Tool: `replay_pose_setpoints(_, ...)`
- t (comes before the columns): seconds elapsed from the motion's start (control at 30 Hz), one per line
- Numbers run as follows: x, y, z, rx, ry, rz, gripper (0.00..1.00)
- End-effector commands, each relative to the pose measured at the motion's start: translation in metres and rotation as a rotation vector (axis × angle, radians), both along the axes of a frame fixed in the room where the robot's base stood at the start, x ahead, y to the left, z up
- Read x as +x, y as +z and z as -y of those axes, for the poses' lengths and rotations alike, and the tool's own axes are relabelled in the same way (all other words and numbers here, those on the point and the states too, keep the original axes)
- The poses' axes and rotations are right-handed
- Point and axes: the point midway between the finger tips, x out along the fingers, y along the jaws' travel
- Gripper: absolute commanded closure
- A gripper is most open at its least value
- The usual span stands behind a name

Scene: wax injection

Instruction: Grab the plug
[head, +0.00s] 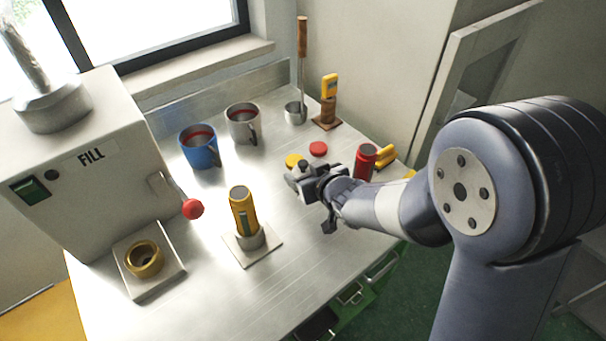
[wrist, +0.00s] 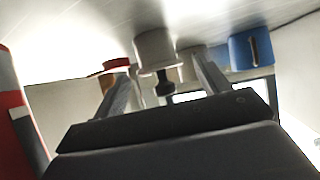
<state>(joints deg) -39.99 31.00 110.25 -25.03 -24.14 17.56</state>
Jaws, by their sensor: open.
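My gripper (head: 312,190) is open and low over the right part of the metal bench. In the wrist view its two fingers (wrist: 162,84) reach forward, apart. Between them, a pale grey piece (wrist: 155,50) with a dark knob shows, seemingly the plug; the picture is upside down there. In the head view a small grey piece with a dark knob (head: 303,165) shows at the gripper's front, partly hidden by it. I cannot tell whether the fingers touch it.
Blue (head: 199,147) and grey mugs (head: 242,124) stand behind. A yellow-topped cylinder (head: 243,205) stands left, beside the FILL machine (head: 95,180).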

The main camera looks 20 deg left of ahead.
Motion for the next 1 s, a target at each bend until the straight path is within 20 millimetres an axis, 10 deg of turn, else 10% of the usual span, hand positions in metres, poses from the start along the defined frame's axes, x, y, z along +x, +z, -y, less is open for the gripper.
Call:
replay_pose_setpoints(0.5, 0.013, -0.012, -0.018, 0.001, 0.000, 0.001, 0.30)
replay_pose_setpoints(1.0, 0.013, -0.012, -0.018, 0.001, 0.000, 0.001, 0.71)
